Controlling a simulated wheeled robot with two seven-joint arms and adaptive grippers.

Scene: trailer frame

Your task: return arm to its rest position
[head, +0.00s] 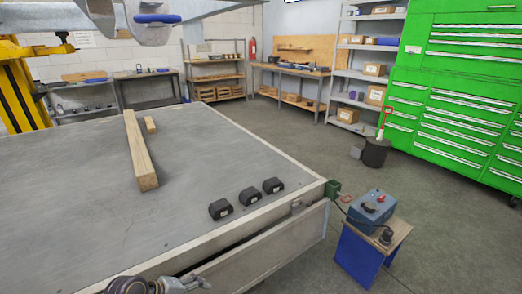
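One of my arms shows only in part at the bottom edge of the head view, left of centre, so I take it as the left one. Its dark round joint and a grey metal end, my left gripper (197,283), are cut off by the frame. The end lies low by the front side of the grey table (80,215), and I cannot tell whether its fingers are open or shut. I see nothing held in the visible part. My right gripper is not in view.
A long wooden beam (139,150), a short wood block (150,125) and three black blocks (247,196) lie on the table. A blue-grey box (372,207) sits on a small stand at right. Green cabinets (455,95) stand behind. Grey structure (150,33) hangs overhead.

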